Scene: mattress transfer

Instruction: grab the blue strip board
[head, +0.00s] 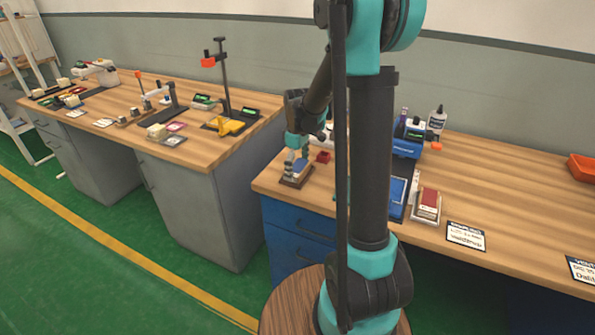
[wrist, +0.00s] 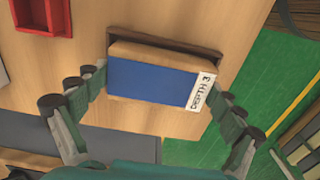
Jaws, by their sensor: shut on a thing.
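The blue strip board (wrist: 150,80) has a blue face, wooden edges and a white printed label at its right end in the wrist view. It lies in a brown wooden holder (wrist: 215,52), whose rim shows along its far side. My gripper (wrist: 163,88) has one finger at each end of the board and is shut on it. In the head view my gripper (head: 298,149) points down over the holder (head: 293,182) at the near left corner of the right bench. Part of the board shows there, small, under the fingers.
A red tray (wrist: 42,17) lies close by on the wooden bench (head: 490,190). The left bench (head: 110,105) holds several tools. The bench's edge is near the holder.

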